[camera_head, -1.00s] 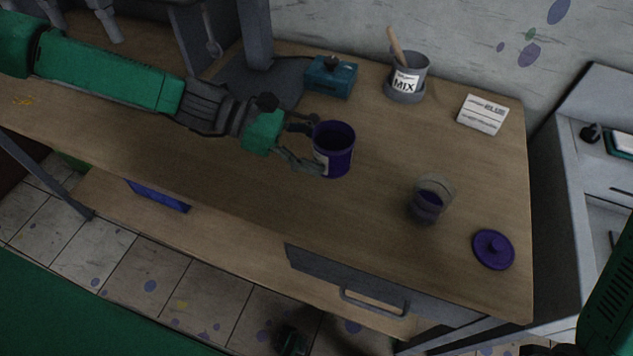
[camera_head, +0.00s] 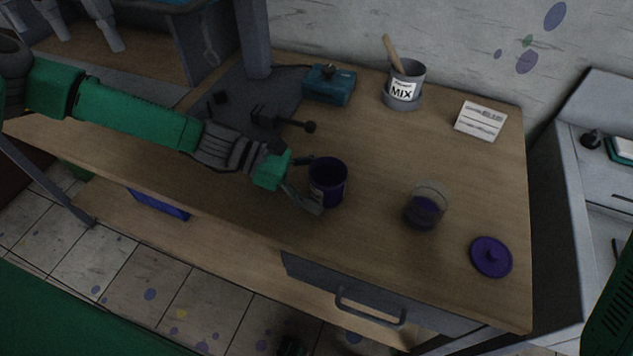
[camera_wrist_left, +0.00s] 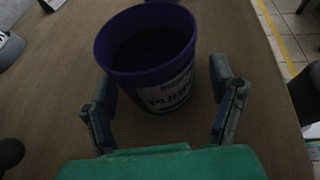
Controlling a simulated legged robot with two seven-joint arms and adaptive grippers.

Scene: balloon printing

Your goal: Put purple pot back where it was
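The purple pot (camera_head: 330,184) stands upright, lid off, on the wooden table, near its front edge. In the left wrist view the pot (camera_wrist_left: 150,62) shows a white label with partly readable lettering. My left gripper (camera_head: 312,186) is at the pot's left side. In the wrist view its two fingers (camera_wrist_left: 160,95) stand apart on either side of the pot's near part, with a visible gap at least on the right. The purple lid (camera_head: 491,257) lies at the table's front right. My right gripper is not clearly visible.
A glass with purple liquid (camera_head: 426,206) stands right of the pot. Behind are a grey MIX pot (camera_head: 404,88) with a wooden stick, a teal box (camera_head: 330,84) and a white card (camera_head: 481,121). A grey machine stands at the back left. Table between pot and card is clear.

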